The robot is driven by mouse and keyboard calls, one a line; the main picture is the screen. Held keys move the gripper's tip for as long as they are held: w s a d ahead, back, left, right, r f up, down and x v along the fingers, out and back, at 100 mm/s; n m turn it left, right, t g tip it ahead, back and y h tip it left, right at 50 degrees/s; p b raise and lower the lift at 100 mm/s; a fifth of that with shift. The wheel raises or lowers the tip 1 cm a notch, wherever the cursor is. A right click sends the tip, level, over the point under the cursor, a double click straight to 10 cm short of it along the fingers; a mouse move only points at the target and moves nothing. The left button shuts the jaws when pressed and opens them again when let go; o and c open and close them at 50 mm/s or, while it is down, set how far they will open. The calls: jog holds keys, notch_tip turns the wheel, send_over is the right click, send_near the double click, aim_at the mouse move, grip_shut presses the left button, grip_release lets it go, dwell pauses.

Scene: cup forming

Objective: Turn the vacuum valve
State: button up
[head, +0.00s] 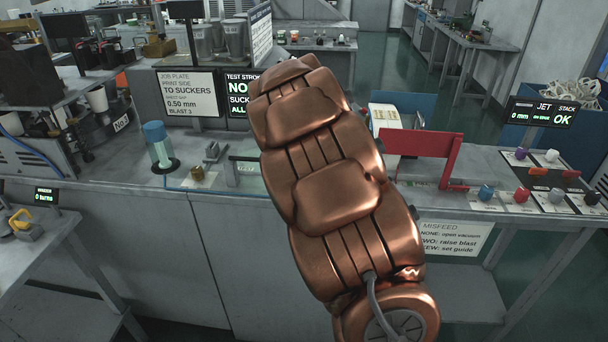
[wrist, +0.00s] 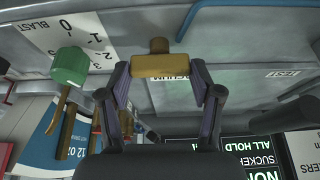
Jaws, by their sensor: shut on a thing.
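The vacuum valve (wrist: 158,64) shows in the wrist view as a brass-yellow crossbar handle on a short round stem, mounted on a grey panel. A partly covered "VACUUM" label is beside it. My gripper (wrist: 162,76) has one finger at each end of the handle and is shut on it. The handle lies nearly level across the wrist picture. In the head view, my copper arm hides the gripper and the valve.
A green blast knob (wrist: 70,66) with a numbered dial is left of the gripper in the wrist view. In the head view, a blue-topped cylinder (head: 158,145) stands left of my arm and a red bracket (head: 425,145) stands right. Coloured knobs (head: 521,195) line the right bench.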

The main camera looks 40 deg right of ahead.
jog(key=o, duration=1.1)
jog(key=shift+o, duration=0.2)
jog(key=v, duration=1.2)
jog(key=s+a+f+n+g+y, duration=0.1)
jog(key=s+a+f+n, duration=0.1)
jog(key=s+a, duration=0.5)
jog(key=s+a+f+n+g+y, duration=0.1)
jog(key=s+a, duration=0.6)
jog(key=s, duration=0.8)
jog(key=s+a+f+n+g+y, duration=0.1)
jog(key=s+a+f+n+g, duration=0.2)
jog(key=s, duration=0.9)
jog(key=a+f+n, duration=0.2)
jog(key=a+f, duration=0.1)
jog(key=a, duration=0.1)
